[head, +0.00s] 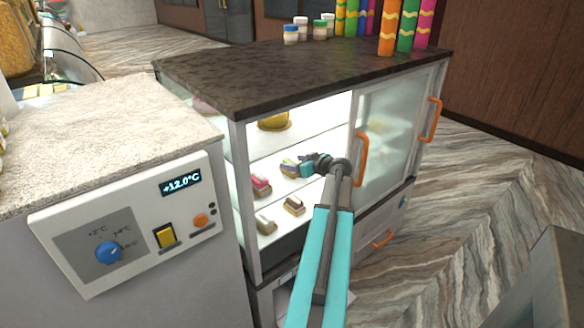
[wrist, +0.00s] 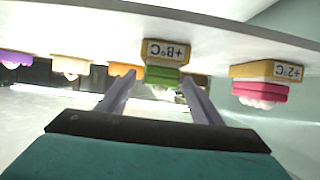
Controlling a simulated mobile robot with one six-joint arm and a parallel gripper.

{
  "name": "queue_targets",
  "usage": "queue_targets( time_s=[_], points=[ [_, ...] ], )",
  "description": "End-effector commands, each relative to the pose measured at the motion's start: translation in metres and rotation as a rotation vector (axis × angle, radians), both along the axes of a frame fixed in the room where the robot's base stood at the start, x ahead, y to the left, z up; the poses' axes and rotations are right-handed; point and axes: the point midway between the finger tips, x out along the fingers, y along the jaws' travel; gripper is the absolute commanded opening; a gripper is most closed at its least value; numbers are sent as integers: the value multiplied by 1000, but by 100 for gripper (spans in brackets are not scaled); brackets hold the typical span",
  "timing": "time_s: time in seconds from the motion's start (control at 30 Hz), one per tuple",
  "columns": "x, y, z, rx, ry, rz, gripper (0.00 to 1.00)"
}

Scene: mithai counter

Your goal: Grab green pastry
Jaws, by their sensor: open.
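The green pastry (wrist: 162,73) shows in the wrist view straight ahead of my gripper (wrist: 156,80). In the head view, my gripper (head: 292,166) reaches through the open front of the lit display case, among the pastries on a shelf. The green pastry is hard to make out there, mostly hidden by the gripper.
A pink pastry (wrist: 260,91) sits to the right in the wrist view, and a purple one (wrist: 14,60) at far left. In the head view, a brown pastry (head: 294,205) sits nearer. The sliding glass door (head: 385,125) stands right of my arm.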

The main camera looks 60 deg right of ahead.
Motion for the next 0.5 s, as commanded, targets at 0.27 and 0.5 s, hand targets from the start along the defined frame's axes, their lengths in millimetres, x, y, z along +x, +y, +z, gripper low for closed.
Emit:
queue_targets(
  time_s=[0.27,0.5],
  points=[
    [-1,0,0,0,0,0,60],
    [-1,0,0,0,0,0,41]
  ],
)
